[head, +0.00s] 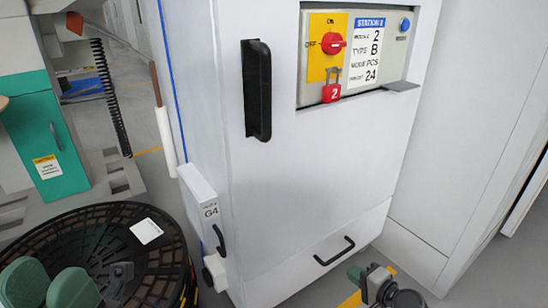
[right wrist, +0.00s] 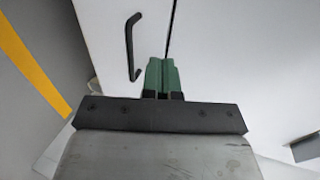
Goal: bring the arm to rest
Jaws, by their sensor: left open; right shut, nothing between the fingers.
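My left gripper (head: 48,280) is at the bottom left corner of the head view, with its two green fingers apart and nothing between them. My right gripper (head: 362,276) is at the bottom of the head view, low in front of the white cabinet. In the right wrist view its green fingers (right wrist: 162,74) are shut together and empty. They point towards the white front, to the right of a black drawer handle (right wrist: 132,47). I cannot tell how far they are from that front.
The white cabinet (head: 205,100) carries a black door handle (head: 257,90), a control panel with a red switch (head: 333,43) and a red padlock (head: 331,92). A grey box marked G4 (head: 207,210) juts from its left side. A green cabinet (head: 45,140) stands at left.

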